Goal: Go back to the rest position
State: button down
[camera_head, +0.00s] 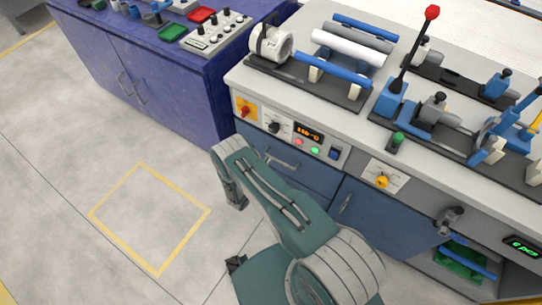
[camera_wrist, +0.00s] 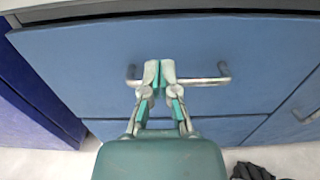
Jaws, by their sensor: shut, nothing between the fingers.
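In the wrist view my gripper (camera_wrist: 159,72) is shut and empty, its fingertips together. It shows in front of a blue drawer front (camera_wrist: 80,65), overlapping the drawer's metal handle (camera_wrist: 205,81). Whether it touches the handle I cannot tell. In the head view my green and grey arm (camera_head: 270,195) is folded in front of the workbench, low beside its cabinets. The gripper's fingers are not visible there. The same drawer handle (camera_head: 283,161) seems to show just above the arm.
The workbench top (camera_head: 300,95) carries blue and white pipes (camera_head: 345,48), clamps and a red-knobbed lever (camera_head: 431,13). A purple cabinet (camera_head: 170,85) with small trays stands at left. A yellow floor square (camera_head: 150,218) lies on clear floor. A shelf (camera_head: 465,262) holds a blue pipe at lower right.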

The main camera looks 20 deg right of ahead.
jog(key=v, duration=0.5)
jog(key=shift+s+a, duration=0.3)
jog(key=d+r+m+g+y, duration=0.15)
jog(key=r+m+g, duration=0.55)
jog(key=r, duration=1)
jog(key=d+r+m+g+y, duration=0.1)
jog(key=d+r+m+g, duration=0.4)
jog(key=r, duration=1.3)
jog(key=s+a+r+m+t+y, duration=0.3)
jog(key=s+r+m+y, duration=0.3)
jog(key=s+r, duration=0.4)
jog(key=s+a+r+m+t+y, duration=0.4)
jog(key=s+r+m+y, duration=0.2)
jog(key=s+r, duration=0.4)
jog(key=s+m, duration=0.1)
jog(key=s, duration=0.2)
jog(key=shift+a+r, duration=0.35)
